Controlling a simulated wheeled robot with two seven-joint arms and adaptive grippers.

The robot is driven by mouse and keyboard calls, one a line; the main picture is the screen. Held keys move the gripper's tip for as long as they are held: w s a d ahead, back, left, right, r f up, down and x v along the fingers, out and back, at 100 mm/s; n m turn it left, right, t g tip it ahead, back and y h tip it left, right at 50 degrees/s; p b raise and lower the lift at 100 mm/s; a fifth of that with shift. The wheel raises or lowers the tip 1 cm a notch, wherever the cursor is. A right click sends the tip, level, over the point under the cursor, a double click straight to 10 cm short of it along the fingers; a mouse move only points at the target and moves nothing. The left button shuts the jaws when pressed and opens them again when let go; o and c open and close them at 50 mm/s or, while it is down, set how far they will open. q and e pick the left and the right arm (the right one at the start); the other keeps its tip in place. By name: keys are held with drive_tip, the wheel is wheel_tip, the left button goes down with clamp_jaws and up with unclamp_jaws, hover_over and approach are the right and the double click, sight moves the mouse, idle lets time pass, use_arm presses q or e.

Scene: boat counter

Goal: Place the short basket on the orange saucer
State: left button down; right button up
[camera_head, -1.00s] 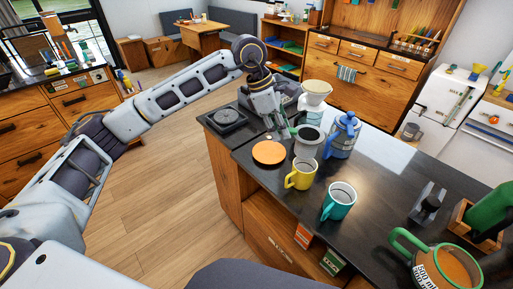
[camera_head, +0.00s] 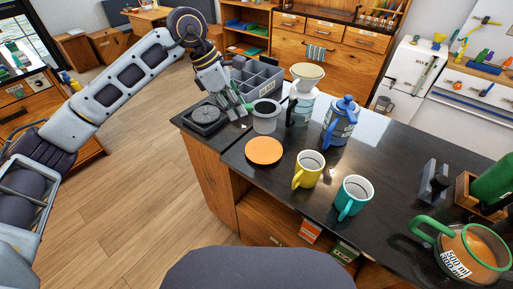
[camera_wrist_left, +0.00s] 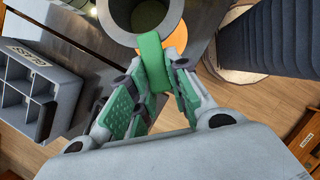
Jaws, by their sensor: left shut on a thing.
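The short basket (camera_head: 265,118) is a grey cylinder, open at the top, just behind the orange saucer in the head view. The orange saucer (camera_head: 264,151) is a flat disc near the counter's left front edge, with nothing seen on it. My left gripper (camera_head: 245,110) is shut on the basket's green handle (camera_wrist_left: 153,60). In the left wrist view the basket (camera_wrist_left: 112,18) is upright at the top, and part of the saucer (camera_wrist_left: 176,38) shows beyond it. I cannot tell whether the basket is clear of the counter. My right gripper is out of view.
A yellow mug (camera_head: 309,170) and a teal mug (camera_head: 354,196) stand right of the saucer. A pour-over dripper (camera_head: 302,100) and a blue pot (camera_head: 340,122) stand behind. A grey divided box (camera_head: 262,80) and a black scale-like plate (camera_head: 205,118) are near the gripper.

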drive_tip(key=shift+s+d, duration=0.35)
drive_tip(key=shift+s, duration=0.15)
use_arm(q)
wheel_tip(320, 180, down, 6)
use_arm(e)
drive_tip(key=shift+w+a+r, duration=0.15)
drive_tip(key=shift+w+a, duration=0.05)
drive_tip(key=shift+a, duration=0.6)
use_arm(q)
drive_tip(key=shift+f, duration=0.2)
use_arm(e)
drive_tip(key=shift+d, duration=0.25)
use_arm(q)
wheel_tip(320, 180, down, 4)
drive_tip(key=shift+r+p, duration=0.25)
drive_tip(key=shift+p, duration=0.15)
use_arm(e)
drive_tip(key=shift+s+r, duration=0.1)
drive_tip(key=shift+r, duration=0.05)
use_arm(q)
drive_tip(key=shift+f, duration=0.15)
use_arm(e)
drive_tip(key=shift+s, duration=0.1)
